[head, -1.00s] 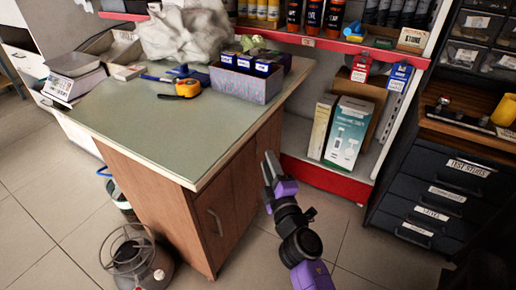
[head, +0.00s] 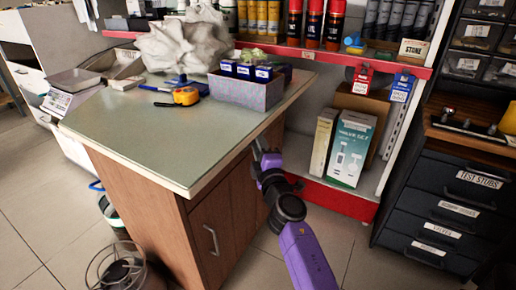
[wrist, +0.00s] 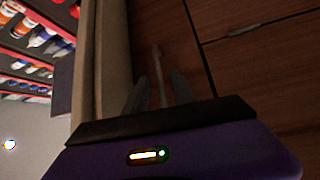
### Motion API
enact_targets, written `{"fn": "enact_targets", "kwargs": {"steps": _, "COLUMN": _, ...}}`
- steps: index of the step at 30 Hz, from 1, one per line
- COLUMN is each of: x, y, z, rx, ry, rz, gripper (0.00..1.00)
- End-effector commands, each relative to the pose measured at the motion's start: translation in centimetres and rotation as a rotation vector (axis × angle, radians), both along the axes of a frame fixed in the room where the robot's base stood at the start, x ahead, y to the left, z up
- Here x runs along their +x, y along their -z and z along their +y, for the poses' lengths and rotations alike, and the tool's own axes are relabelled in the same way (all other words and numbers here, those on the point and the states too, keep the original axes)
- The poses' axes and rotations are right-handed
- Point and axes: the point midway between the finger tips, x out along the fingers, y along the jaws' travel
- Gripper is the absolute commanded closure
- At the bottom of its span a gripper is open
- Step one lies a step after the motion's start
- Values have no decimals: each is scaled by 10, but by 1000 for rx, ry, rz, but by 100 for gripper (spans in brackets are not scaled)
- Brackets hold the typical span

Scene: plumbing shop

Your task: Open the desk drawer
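The desk (head: 190,130) has a green top and brown wooden sides. Its front has a panel with a curved metal handle (head: 211,240). My gripper (head: 261,152) is beside the desk's right side, just below the top edge. In the wrist view, wooden fronts with dark seams fill the upper right. My gripper's two dark fingers (wrist: 160,78) are apart there, with a slim bar handle (wrist: 156,58) showing between them. Whether they touch it is too dark to tell. Another bar handle (wrist: 258,28) lies on the front to the right. No opened drawer gap shows.
A purple-grey box (head: 245,92), a tape measure (head: 186,96) and a draped grey bundle (head: 180,45) are on the desk. A red-edged shelf with boxes (head: 351,148) stands close to my arm's right. Black labelled drawers (head: 440,210) stand farther right.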

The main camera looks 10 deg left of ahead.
Motion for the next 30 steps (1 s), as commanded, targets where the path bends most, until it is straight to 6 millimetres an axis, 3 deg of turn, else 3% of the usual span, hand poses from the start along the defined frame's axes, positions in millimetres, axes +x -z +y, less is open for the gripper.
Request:
{"fn": "enact_targets", "kwargs": {"steps": 8, "x": 1, "y": 0, "z": 0, "rx": 0, "ry": 0, "rz": 1, "gripper": 69}}
{"fn": "enact_targets", "kwargs": {"steps": 13, "x": 1, "y": 0, "z": 0, "rx": 0, "ry": 0, "rz": 1, "gripper": 100}}
{"fn": "enact_targets", "kwargs": {"steps": 30, "x": 1, "y": 1, "z": 1, "rx": -1, "ry": 0, "rz": 2, "gripper": 100}}
